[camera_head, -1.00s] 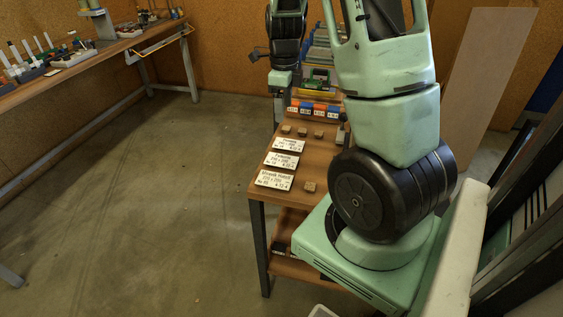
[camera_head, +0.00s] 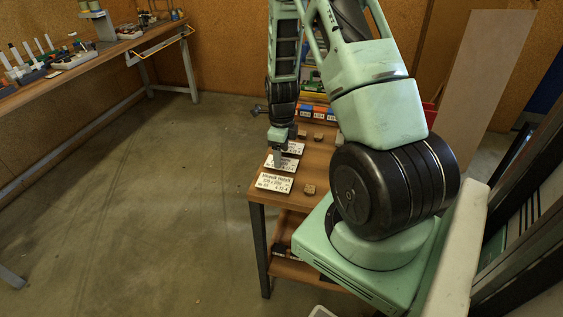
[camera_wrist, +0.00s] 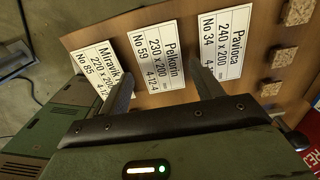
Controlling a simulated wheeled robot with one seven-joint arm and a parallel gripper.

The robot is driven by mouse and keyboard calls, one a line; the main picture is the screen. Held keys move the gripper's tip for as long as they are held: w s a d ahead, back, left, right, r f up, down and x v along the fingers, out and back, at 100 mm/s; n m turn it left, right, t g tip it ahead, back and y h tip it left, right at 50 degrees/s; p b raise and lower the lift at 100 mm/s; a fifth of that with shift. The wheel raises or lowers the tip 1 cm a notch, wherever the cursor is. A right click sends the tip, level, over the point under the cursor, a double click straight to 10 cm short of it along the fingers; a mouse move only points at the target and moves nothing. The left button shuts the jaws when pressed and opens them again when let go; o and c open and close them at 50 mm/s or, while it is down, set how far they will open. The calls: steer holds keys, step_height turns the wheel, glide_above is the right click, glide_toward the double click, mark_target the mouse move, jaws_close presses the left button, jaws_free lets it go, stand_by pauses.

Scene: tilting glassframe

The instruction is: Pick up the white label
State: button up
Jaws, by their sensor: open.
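Three white labels with black print lie in a row along the left edge of a wooden table. In the head view the nearest label (camera_head: 273,184) is fully clear, while my arm partly covers the middle label (camera_head: 290,165) and the far label (camera_head: 296,149). My gripper (camera_wrist: 163,72) is open and empty, pointing down over the labels. Its fingers appear on either side of the Pelkarin label; their exact height above it is unclear.
Small cork blocks stand on the table (camera_head: 325,160) beside the labels, one (camera_head: 309,190) near the closest label. A row of coloured bins (camera_head: 316,113) stands at the back. Open floor lies left of the table; a workbench (camera_head: 75,68) stands farther left.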

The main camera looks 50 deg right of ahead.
steer(key=shift+f, duration=1)
steer(key=c, duration=0.7)
steer(key=shift+c, duration=0.2)
